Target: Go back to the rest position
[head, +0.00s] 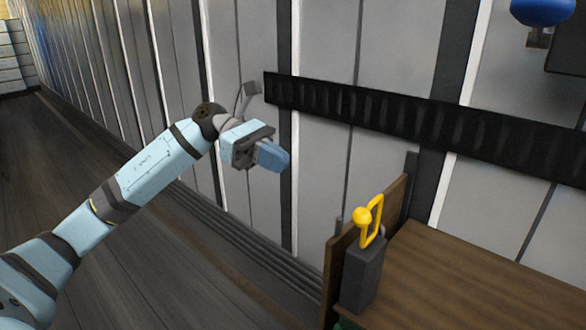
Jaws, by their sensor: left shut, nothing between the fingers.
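My left gripper (273,156) is at the end of the light blue arm that comes in from the lower left. It is shut and empty, in the air in front of the grey panelled wall (320,190). It is below the left end of a black ribbed strip (420,118) on the wall. It is up and to the left of a dark box (360,275) with a yellow handle (371,218), and apart from it. My right gripper is not in view.
A brown wooden surface (460,285) with an upright board (334,270) at its left edge fills the lower right. A blue rounded object (543,11) is at the top right. Dark plank floor (60,160) is clear at the left. Pale stacked shapes (15,55) stand far left.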

